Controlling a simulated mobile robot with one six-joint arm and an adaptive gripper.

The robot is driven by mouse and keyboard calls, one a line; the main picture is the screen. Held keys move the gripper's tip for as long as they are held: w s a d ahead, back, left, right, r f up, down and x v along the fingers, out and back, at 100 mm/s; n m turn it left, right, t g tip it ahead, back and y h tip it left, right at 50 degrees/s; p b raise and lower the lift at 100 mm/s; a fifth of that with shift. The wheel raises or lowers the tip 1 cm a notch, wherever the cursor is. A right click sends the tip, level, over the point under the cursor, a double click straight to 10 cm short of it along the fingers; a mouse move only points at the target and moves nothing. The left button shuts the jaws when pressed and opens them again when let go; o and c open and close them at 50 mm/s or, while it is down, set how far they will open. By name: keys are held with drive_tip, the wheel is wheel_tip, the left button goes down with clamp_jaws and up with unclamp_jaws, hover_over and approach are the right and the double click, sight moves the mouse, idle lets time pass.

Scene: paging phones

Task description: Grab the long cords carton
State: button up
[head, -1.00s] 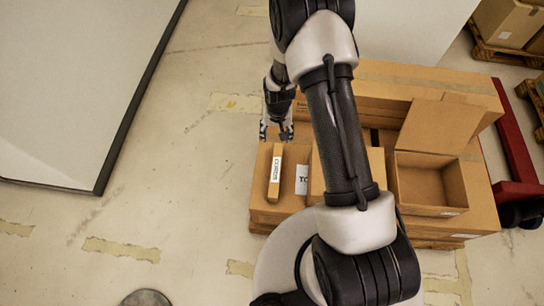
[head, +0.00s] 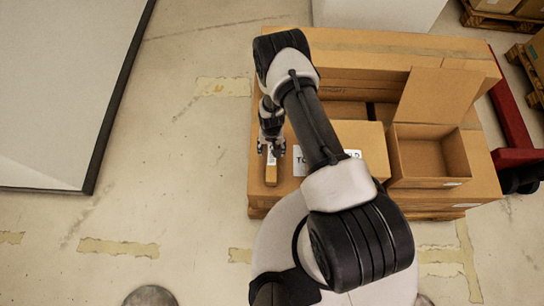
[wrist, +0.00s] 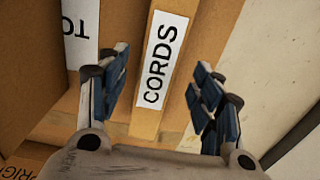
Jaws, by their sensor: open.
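The long cords carton (head: 271,174) is a narrow brown box with a white label at the left front of the stacked cartons. In the wrist view the carton (wrist: 146,121) shows its label reading CORDS. My gripper (head: 271,148) is over the carton in the head view and hides part of it. In the wrist view my gripper (wrist: 160,100) is open, with one blue-padded finger on each side of the carton.
A larger carton (head: 364,142) with a label starting TO stands right of the cords carton. An open empty box (head: 424,160) is further right. A red pallet jack (head: 514,125) stands at the right. Bare floor (head: 190,150) lies to the left.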

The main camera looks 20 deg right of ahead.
drive_tip(key=shift+d+f+b, duration=0.1)
drive_tip(key=shift+f+b, duration=1.3)
drive_tip(key=shift+f, duration=1.75)
drive_tip(key=shift+r, duration=0.1)
drive_tip(key=c, duration=1.4)
drive_tip(key=shift+r, duration=0.15)
